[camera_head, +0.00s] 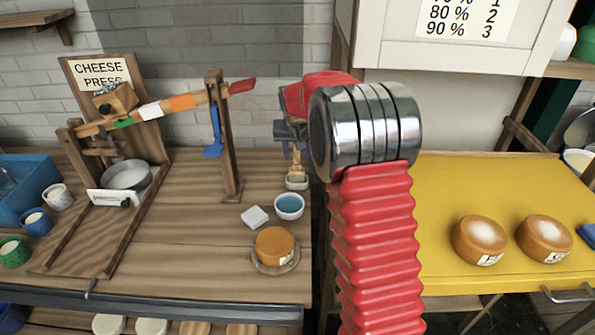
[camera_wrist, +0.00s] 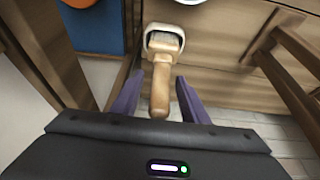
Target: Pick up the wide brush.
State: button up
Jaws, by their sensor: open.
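The wide brush shows in the wrist view, with a light wooden handle (camera_wrist: 160,90) and a pale bristle end inside a white-rimmed holder (camera_wrist: 150,45). My gripper (camera_wrist: 158,92) is open. Its two purple fingers stand on either side of the handle, with a visible gap on each side. How high the fingertips are above the brush I cannot tell. In the head view my gripper (camera_head: 292,150) points down over the back right of the wooden table.
A blue-filled bowl (camera_head: 289,206), a white block (camera_head: 255,216) and a cheese (camera_head: 275,246) on a plate stand in front. The cheese press post (camera_head: 225,140) rises to the left. A yellow table (camera_head: 440,220) with two cheeses is on the right.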

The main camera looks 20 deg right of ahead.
jog(key=shift+c, duration=0.2)
dwell(0.4)
grip_shut()
